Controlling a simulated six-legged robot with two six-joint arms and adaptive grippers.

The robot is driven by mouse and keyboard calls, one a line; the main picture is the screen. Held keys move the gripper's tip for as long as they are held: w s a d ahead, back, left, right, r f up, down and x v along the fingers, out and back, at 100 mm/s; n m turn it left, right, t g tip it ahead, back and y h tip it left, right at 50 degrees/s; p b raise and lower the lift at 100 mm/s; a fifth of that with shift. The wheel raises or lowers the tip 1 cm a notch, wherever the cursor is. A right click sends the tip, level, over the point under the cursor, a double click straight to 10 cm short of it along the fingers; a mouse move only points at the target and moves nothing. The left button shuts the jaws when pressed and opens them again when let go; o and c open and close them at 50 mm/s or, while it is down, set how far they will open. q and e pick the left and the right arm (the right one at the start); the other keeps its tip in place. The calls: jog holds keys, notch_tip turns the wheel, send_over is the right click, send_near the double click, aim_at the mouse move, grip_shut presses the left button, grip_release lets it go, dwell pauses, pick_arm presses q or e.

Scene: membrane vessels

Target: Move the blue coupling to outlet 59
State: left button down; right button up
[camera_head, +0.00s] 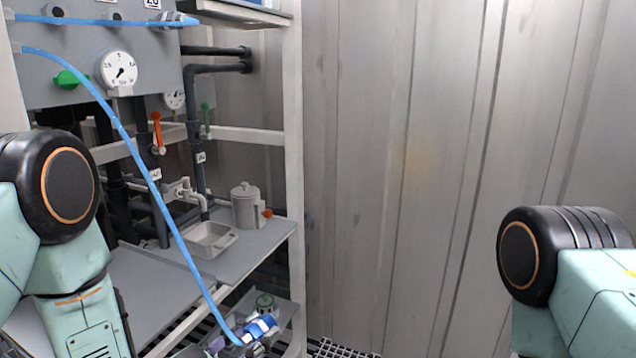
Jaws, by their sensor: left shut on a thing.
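The blue coupling (260,327) is low in the picture, at the end of a blue hose (150,170) that slants down from the grey panel at the upper left. My left gripper (247,346) is at the bottom edge, small and partly cut off. It is shut on the coupling, though the contact is hard to make out. My left arm fills the lower left. My right arm shows at the right, with its gripper out of view. I cannot read a number 59 on any outlet.
The grey panel (60,85) carries a gauge (119,70), a green handle (70,78) and a second blue hose (100,22). A shelf (262,240) holds a tray (210,240) and a lidded jug (245,205). A white post (292,150) stands before the metal wall (400,180).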

pick_arm(q)
jog(key=s+d+f+m+g+h+b, duration=0.2)
jog(key=s+d+f+m+g+h, duration=0.1)
jog(key=s, duration=0.5)
jog(key=shift+d+f+g, duration=0.2)
jog(key=shift+f+g, duration=0.1)
jog(key=shift+f, duration=0.25)
jog(key=shift+r, duration=0.15)
notch_tip(320, 180, up, 7)
jog(key=m+g+h, duration=0.3)
jog(key=m+g, duration=0.5)
jog(key=g, duration=0.4)
jog(key=shift+d+h, duration=0.3)
jog(key=shift+d, duration=0.15)
jog(key=w+d+f+m+g+y, duration=0.2)
jog(key=w+d+f+m+g, duration=0.2)
jog(key=f+g, duration=0.1)
jog(key=shift+m+g, duration=0.3)
jog(key=shift+g, duration=0.5)
